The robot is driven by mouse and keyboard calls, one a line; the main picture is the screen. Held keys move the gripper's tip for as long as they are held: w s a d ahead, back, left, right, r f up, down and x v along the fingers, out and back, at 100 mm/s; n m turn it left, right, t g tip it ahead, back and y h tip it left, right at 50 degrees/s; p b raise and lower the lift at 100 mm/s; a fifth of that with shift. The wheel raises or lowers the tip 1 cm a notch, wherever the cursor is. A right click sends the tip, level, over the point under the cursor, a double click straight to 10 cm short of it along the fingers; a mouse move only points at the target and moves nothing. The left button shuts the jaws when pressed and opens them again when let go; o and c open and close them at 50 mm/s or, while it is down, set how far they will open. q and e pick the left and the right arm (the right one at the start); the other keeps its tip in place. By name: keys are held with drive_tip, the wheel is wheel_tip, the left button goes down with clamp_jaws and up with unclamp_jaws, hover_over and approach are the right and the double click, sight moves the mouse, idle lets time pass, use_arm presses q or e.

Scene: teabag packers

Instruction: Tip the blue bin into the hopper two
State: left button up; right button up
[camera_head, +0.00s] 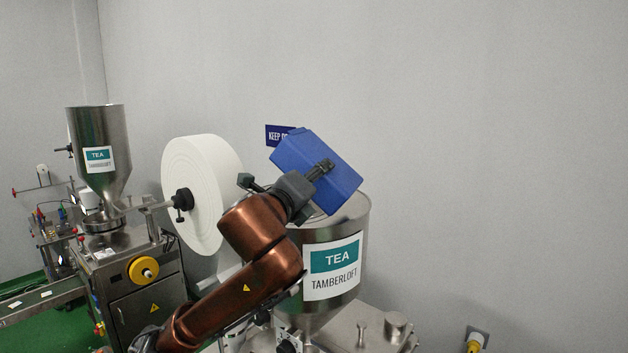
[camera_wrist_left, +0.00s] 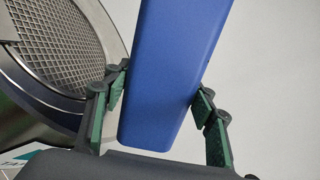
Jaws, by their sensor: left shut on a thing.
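The blue bin (camera_head: 318,165) is tilted in the air over the near steel hopper (camera_head: 347,227), which bears a TEA TAMBERLOFT label. My left gripper (camera_head: 320,171) is shut on the bin and holds it above the hopper's rim. In the left wrist view the bin (camera_wrist_left: 178,70) sits between the two green-padded fingers of my left gripper (camera_wrist_left: 160,92). The hopper's mesh grid (camera_wrist_left: 62,45) shows at the left there. The inside of the bin is hidden, so I cannot tell what it holds. My right gripper is out of view.
A white paper roll (camera_head: 195,190) stands left of my left arm. A second TEA hopper (camera_head: 95,135) on another machine is farther left. A dark blue sign (camera_head: 274,135) is on the wall behind the bin. The space to the right of the near hopper is clear.

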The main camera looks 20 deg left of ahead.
use_arm(q)
drive_tip(key=shift+s, duration=0.1)
idle(0.4)
drive_tip(key=shift+d+f+n+b, duration=0.4)
drive_tip(key=shift+n+b, duration=0.15)
drive_tip(key=shift+n, duration=0.45)
drive_tip(key=shift+f+n+b, duration=0.5)
drive_tip(key=shift+n+b, duration=0.05)
drive_tip(key=shift+n, duration=0.35)
drive_tip(key=shift+n, duration=0.3)
